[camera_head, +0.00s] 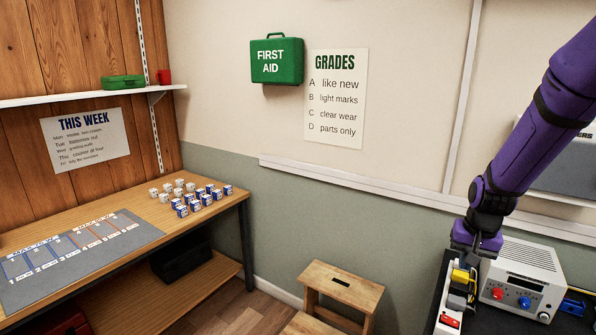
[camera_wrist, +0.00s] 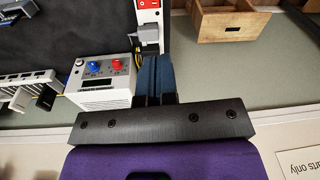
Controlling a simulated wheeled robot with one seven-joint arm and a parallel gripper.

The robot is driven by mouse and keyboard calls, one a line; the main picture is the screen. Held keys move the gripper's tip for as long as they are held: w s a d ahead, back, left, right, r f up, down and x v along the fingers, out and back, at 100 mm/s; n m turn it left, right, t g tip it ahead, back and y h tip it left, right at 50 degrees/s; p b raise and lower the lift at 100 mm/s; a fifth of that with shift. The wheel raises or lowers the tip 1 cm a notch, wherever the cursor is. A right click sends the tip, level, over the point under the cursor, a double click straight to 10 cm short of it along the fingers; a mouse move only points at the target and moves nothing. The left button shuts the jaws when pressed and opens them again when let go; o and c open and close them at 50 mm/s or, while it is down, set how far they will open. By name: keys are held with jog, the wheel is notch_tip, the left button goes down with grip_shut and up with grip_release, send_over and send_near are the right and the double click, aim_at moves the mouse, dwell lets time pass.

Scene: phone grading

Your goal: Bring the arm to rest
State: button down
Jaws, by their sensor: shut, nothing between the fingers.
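My purple arm (camera_head: 540,120) comes in from the upper right in the head view and bends down to its black wrist. My gripper sits at its lower end, above the bench at the right; its fingers are hard to make out there. In the wrist view my gripper (camera_wrist: 156,62) shows two dark blue fingers shut together, with nothing held. They appear beside a white power supply (camera_wrist: 103,80) with red and blue knobs. The same power supply (camera_head: 524,278) stands below and right of the wrist in the head view.
A power strip (camera_wrist: 148,32) with plugs lies near the fingers in the wrist view. A wooden stool (camera_head: 342,290) stands on the floor, left of the bench. A wooden table (camera_head: 225,215) at the left bears a grey mat (camera_head: 135,236) and several small boxes.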

jog(key=s+a+r+n+t, duration=0.1)
jog(key=s+a+r, duration=0.1)
jog(key=r, duration=0.3)
jog(key=s+a+r+n, duration=0.1)
jog(key=s+a+r, duration=0.15)
jog(key=r, duration=0.35)
jog(key=s+a+r+n+t, duration=0.1)
jog(key=s+a+r, duration=0.1)
jog(key=s+r, duration=0.4)
jog(key=s+a+r+n+t, duration=0.2)
jog(key=s+r, duration=0.4)
jog(key=s, duration=0.8)
jog(key=shift+s+a+r, duration=0.2)
jog(key=shift+s+a, duration=0.05)
jog(key=shift+a, duration=0.05)
